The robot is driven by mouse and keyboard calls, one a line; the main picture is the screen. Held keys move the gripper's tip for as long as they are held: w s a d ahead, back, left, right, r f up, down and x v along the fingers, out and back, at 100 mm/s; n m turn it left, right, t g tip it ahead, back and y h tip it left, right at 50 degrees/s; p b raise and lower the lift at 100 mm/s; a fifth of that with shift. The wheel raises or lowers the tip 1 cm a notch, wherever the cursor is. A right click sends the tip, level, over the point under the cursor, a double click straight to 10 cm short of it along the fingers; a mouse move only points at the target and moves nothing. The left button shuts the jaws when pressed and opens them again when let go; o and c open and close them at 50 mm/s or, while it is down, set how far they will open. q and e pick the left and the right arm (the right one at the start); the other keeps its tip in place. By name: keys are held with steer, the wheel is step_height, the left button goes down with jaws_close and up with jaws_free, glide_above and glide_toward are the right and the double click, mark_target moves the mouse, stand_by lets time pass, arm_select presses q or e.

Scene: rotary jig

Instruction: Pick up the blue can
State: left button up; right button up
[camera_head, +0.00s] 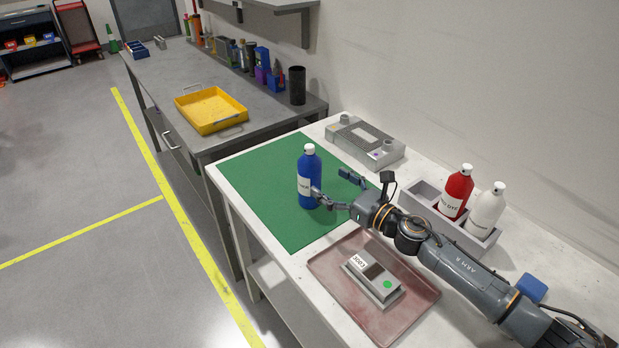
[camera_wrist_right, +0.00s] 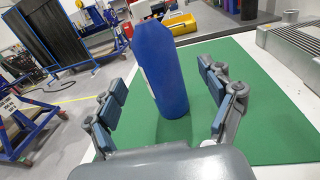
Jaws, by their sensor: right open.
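The blue can (camera_head: 309,180) is bottle-shaped with a white cap and a white label. It stands upright on the green mat (camera_head: 262,218). My right gripper (camera_head: 335,188) comes in from the right and is open, its fingers close to the can. In the right wrist view the blue can (camera_wrist_right: 160,70) stands between and just beyond the two spread fingers of my right gripper (camera_wrist_right: 165,102), with a gap on each side. My left gripper is not in view.
A grey holder (camera_head: 425,195) with a red bottle (camera_head: 456,192) and a white bottle (camera_head: 486,210) stands right. A reddish tray (camera_head: 415,305) holds a grey device (camera_head: 372,281). A grey fixture (camera_head: 365,142) sits behind the mat. A yellow tray (camera_head: 211,109) lies on the far bench.

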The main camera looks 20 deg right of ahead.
mark_target(318, 176)
steer(key=shift+x, duration=0.9)
steer(key=p+x, duration=0.1)
steer(key=x, duration=0.4)
steer(key=shift+s+a+p, duration=0.15)
steer(key=shift+a+p, duration=0.1)
steer(key=shift+p, duration=0.1)
steer(key=shift+w+a, duration=0.1)
steer(key=shift+w, duration=0.1)
steer(key=c, duration=1.5)
steer(key=shift+r, duration=0.1)
steer(key=shift+c, duration=0.2)
